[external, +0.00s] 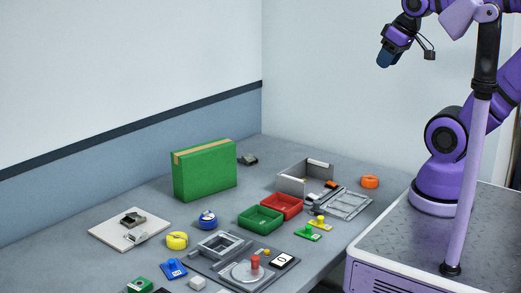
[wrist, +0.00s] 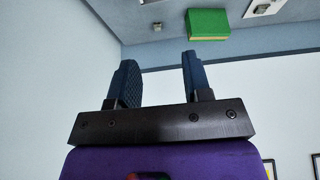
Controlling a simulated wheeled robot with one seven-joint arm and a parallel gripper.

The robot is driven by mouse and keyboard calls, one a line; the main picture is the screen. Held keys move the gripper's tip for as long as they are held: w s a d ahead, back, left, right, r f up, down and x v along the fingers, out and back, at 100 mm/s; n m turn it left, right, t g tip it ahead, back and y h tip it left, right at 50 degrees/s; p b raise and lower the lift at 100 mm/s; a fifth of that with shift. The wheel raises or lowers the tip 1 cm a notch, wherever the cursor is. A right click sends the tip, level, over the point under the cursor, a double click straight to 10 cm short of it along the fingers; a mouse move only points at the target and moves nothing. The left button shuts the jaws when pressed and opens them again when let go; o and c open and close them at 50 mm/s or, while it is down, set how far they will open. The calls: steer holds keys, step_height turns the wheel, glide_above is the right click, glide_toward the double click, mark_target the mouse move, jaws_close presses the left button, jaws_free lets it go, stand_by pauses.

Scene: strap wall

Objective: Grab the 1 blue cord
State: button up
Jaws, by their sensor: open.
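A small round blue coil (external: 207,219), which looks like the blue cord, lies on the grey table in the external view, between the yellow coil and the green box. My gripper (external: 386,62) is raised high above the table at the upper right, far from the blue coil. In the wrist view my gripper (wrist: 158,62) has its two dark blue fingers spread apart with nothing between them. The blue coil cannot be made out in the wrist view.
A yellow coil (external: 177,240) lies near the blue one, and an orange coil (external: 370,181) lies at the right. A tall green box (external: 204,171) stands behind. Green (external: 261,219) and red (external: 289,207) trays and a grey fixture (external: 215,260) crowd the right and front.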

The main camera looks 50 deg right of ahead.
stand_by(0.4)
steer(key=o, duration=0.8)
